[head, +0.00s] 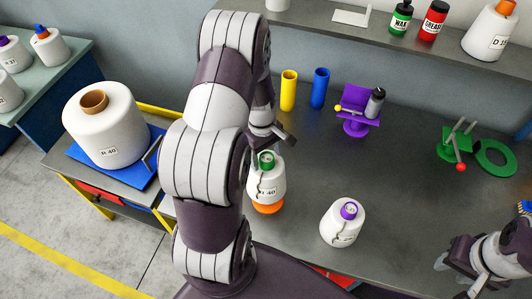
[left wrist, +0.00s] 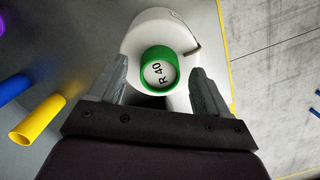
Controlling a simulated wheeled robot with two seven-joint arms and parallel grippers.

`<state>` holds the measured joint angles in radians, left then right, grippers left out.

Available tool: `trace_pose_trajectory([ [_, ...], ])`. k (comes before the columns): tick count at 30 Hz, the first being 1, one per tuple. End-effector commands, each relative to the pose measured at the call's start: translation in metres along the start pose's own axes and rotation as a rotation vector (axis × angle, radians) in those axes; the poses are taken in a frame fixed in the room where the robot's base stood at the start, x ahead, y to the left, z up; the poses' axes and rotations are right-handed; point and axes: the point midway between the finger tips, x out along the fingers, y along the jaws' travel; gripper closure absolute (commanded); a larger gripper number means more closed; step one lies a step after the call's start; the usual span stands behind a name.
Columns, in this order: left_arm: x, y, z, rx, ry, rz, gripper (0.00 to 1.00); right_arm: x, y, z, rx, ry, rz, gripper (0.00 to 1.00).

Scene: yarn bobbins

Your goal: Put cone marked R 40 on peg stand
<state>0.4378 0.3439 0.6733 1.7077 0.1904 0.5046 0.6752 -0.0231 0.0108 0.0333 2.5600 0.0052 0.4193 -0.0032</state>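A white yarn cone with a green tip (head: 266,183), marked R 40, stands upright on the dark bench. An orange round piece (head: 267,208) shows at its foot; I cannot tell whether this is a peg stand. My left gripper (head: 272,140) is above the cone, pointing down. In the left wrist view the green tip (left wrist: 158,70), marked R 40, lies between the two open fingers (left wrist: 160,80), with gaps at both sides. A larger cone (head: 103,125), also marked R 40, sits on a blue board at left. My right gripper (head: 458,277) is open and empty at the lower right.
A purple-tipped cone (head: 343,223) stands right of the green-tipped one. Behind are yellow (head: 289,90) and blue (head: 320,88) tubes and a purple holder (head: 357,108). Green parts (head: 494,158) lie at right. A shelf holds bottles (head: 433,20). The mid-right bench is clear.

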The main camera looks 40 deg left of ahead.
Motion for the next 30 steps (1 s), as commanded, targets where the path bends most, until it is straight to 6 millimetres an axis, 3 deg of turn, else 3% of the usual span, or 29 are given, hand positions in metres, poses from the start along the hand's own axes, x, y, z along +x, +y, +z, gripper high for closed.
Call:
trace_pose_trajectory([
  [4,-0.002,0.0,0.0,0.0,0.0,0.0,0.23,0.002,0.0,0.0,0.0,0.0,0.0,0.61],
  [7,-0.015,0.001,-0.001,0.0,0.001,0.003,0.23,0.007,0.0,0.001,0.0,0.0,0.0,0.61],
  [15,-0.086,0.001,-0.001,0.0,0.004,0.004,0.23,0.027,0.0,0.003,0.0,0.0,0.0,0.61],
  [21,-0.12,0.0,0.0,0.0,0.002,0.002,0.23,0.032,0.0,0.004,0.0,0.0,0.0,0.61],
  [30,-0.127,0.0,0.001,0.0,0.0,0.0,0.23,0.032,0.0,0.004,0.0,0.0,0.0,0.61],
])
